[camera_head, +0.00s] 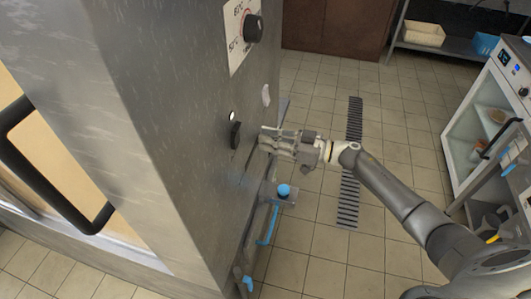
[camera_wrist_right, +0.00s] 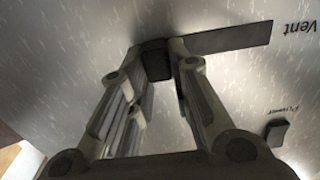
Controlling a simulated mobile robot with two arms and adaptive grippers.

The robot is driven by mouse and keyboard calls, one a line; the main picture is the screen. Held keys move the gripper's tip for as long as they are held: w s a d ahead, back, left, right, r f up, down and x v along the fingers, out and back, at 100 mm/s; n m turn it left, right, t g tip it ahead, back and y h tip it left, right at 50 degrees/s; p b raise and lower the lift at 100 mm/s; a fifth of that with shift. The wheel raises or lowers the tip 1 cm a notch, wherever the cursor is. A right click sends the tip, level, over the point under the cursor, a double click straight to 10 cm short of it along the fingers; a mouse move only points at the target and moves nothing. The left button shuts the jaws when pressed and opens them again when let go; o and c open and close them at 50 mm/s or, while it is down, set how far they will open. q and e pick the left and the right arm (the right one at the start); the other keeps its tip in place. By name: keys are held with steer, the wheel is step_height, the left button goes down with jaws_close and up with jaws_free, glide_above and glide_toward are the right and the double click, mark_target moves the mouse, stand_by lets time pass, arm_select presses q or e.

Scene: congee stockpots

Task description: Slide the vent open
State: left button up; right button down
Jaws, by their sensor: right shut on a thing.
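The vent slider has a dark knob (camera_wrist_right: 156,62) at one end of a flat dark strip (camera_wrist_right: 235,37), next to an upside-down "Vent" label on the steel panel. My right gripper (camera_wrist_right: 157,55) is shut on this knob, with one finger on each side of it. In the head view, my right gripper (camera_head: 264,138) reaches from the right to the steel cabinet's side (camera_head: 180,120). There the gripper hides the knob. My left gripper is not in view.
A temperature dial (camera_head: 253,28) sits high on the panel. A black power switch (camera_wrist_right: 277,132) shows in the wrist view. A blue-knobbed valve (camera_head: 284,190) stands below my gripper. A glass-fronted cabinet (camera_head: 480,115) is at the right. Tiled floor with a drain grate (camera_head: 348,200) lies between.

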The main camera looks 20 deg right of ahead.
steer(key=shift+w+d+r, duration=0.1)
steer(key=shift+w+d, duration=0.1)
steer(key=c, duration=1.3)
jaws_free()
steer(key=shift+w, duration=0.1)
steer(key=v, duration=1.2)
